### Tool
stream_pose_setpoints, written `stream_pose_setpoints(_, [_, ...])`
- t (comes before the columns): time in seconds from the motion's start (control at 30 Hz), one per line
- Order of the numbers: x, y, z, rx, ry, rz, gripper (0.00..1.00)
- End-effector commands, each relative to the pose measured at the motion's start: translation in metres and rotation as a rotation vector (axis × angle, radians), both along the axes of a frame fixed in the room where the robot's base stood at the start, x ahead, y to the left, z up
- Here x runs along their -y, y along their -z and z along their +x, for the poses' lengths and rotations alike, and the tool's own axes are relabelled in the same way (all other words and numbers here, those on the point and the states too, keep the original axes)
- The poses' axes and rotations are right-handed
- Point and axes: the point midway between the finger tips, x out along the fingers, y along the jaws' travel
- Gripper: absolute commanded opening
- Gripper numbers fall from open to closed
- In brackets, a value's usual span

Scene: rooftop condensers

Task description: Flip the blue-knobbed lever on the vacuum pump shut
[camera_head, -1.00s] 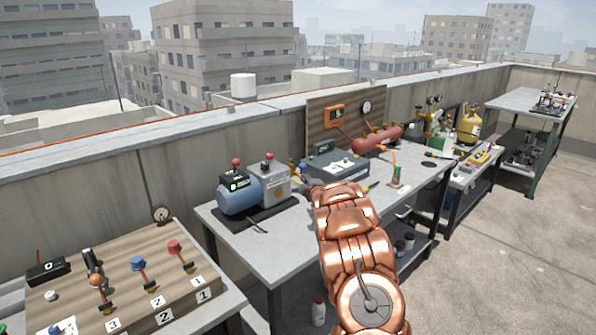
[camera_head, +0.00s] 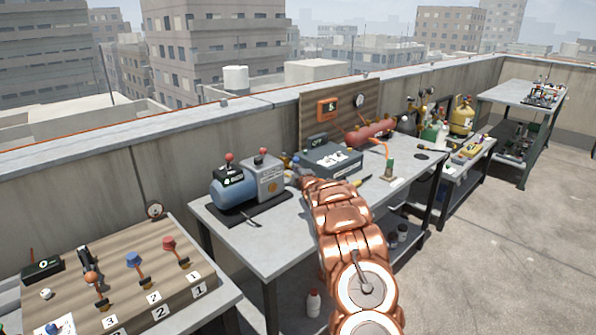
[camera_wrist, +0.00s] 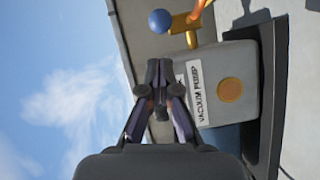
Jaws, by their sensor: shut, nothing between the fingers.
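The vacuum pump (camera_head: 234,190) is a blue cylinder with a grey box on a black mat, with red knobs on top. In the wrist view its grey box (camera_wrist: 228,88) bears a VACUUM PUMP label and a round brass disc. The blue knob (camera_wrist: 160,21) shows there on a brass lever (camera_wrist: 188,24) at the box's end; a small blue spot at the pump's right end appears to be it in the head view (camera_head: 296,158). My gripper (camera_wrist: 159,66) is shut and empty, its tips apart from the knob in the picture. In the head view my arm largely hides it.
The pump stands on a grey bench (camera_head: 262,250). A dark grey case (camera_head: 331,160) and a red cylinder (camera_head: 370,131) are to its right. A wooden board with several coloured levers (camera_head: 125,275) is at lower left. A parapet runs behind.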

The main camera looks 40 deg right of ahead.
Motion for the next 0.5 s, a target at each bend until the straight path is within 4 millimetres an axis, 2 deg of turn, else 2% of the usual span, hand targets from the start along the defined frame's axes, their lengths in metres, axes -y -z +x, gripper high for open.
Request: stream_pose_setpoints(0.5, [0.014,0.002,0.03,0.001,-0.003,0.002,0.0])
